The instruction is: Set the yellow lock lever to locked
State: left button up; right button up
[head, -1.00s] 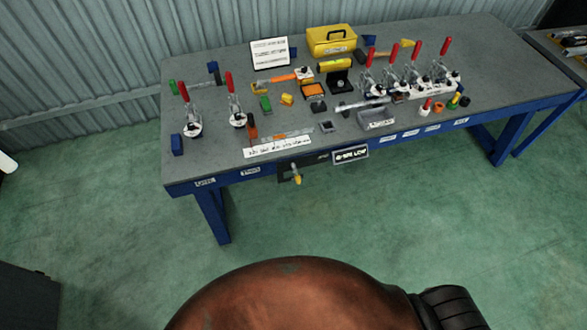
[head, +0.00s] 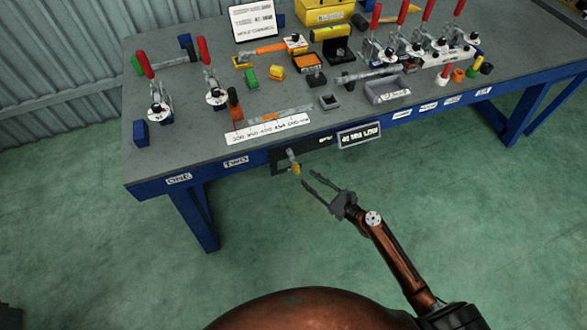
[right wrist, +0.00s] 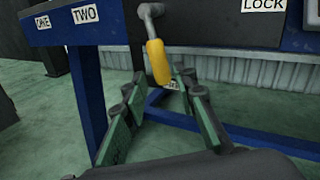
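The yellow lock lever (head: 296,168) sticks out from the blue front edge of the workbench. It has a grey metal shank and a yellow grip, and hangs downward. In the right wrist view its yellow grip (right wrist: 158,62) tilts slightly and lies ahead of the fingers, near the gap between their tips. My right gripper (head: 309,179) is open and empty, just below and right of the lever in the head view. Its spread fingers (right wrist: 160,84) also show in the right wrist view; I see no contact with the lever. My left gripper is not in view.
The workbench (head: 190,122) holds red-handled toggle clamps, a grey bin (head: 388,90) and several small parts. The floor before the bench is clear.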

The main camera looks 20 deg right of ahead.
aim_at(298, 170)
jog(key=x, duration=0.8)
jog(key=shift+s+r, duration=0.1)
jog(key=shift+r, duration=0.2)
grip_shut()
